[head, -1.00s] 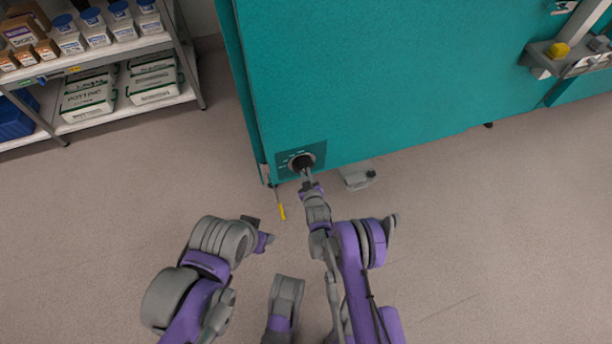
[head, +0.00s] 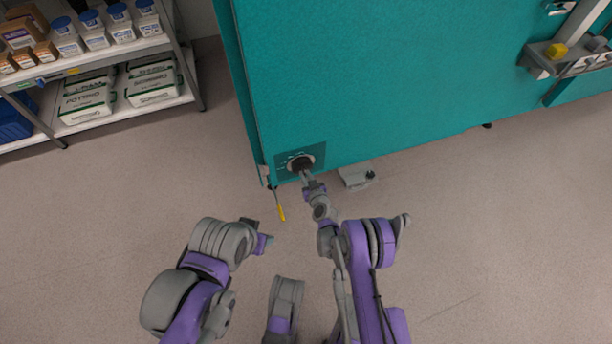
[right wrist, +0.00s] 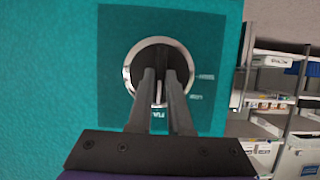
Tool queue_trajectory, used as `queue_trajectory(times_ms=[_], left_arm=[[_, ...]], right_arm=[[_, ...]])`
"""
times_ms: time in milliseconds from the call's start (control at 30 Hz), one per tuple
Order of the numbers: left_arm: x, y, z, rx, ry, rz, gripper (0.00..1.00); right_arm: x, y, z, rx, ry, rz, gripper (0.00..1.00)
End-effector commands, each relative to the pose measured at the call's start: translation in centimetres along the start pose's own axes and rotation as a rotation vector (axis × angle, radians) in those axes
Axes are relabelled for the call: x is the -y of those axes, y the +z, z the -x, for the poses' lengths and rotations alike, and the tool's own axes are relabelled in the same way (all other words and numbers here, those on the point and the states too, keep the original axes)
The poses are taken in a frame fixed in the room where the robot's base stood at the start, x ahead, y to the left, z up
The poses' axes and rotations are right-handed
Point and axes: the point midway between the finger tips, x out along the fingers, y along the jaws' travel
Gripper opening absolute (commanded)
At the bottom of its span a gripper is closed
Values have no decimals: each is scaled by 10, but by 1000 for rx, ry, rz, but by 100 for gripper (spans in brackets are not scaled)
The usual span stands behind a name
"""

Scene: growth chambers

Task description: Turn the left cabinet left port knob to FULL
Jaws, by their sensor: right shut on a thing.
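The port knob (head: 300,161) is a dark round knob with a silver rim, low on the left end of the teal cabinet (head: 380,80). In the right wrist view the knob (right wrist: 158,56) sits on a darker teal label plate (right wrist: 115,50) with small white markings right of and below it, too small to read surely. My right gripper (head: 304,171) is shut on the knob; in the right wrist view its two dark fingers (right wrist: 161,80) lie across the knob face and hide part of it. My left gripper (head: 266,242) hangs away from the cabinet, its jaws unclear.
A grey box-like device (head: 357,178) lies on the floor just right of the knob. A yellow-tipped rod (head: 281,212) hangs at the cabinet's lower left corner. A shelf rack (head: 165,104) with tubs and bags stands at the left. The floor between is clear.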

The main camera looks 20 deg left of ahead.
Motion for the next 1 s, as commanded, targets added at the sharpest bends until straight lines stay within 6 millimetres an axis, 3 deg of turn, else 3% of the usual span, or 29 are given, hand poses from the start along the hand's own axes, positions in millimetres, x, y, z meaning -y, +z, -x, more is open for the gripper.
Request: queue_trajectory(times_ms=[333, 367, 500, 833, 1000], left_arm=[[0, 0, 0, 0, 0, 0, 50], [0, 0, 0, 0, 0, 0, 50], [0, 0, 0, 0, 0, 0, 50], [0, 0, 0, 0, 0, 0, 50], [0, -1, 4, 1, 0, 0, 50]], right_arm=[[0, -1, -1, -1, 0, -5, 0], [0, -1, -1, -1, 0, -5, 21], [0, 0, 0, 0, 0, -4, 46], [0, 0, 2, 0, 0, -3, 48], [0, -1, 22, 1, 0, -4, 48]])
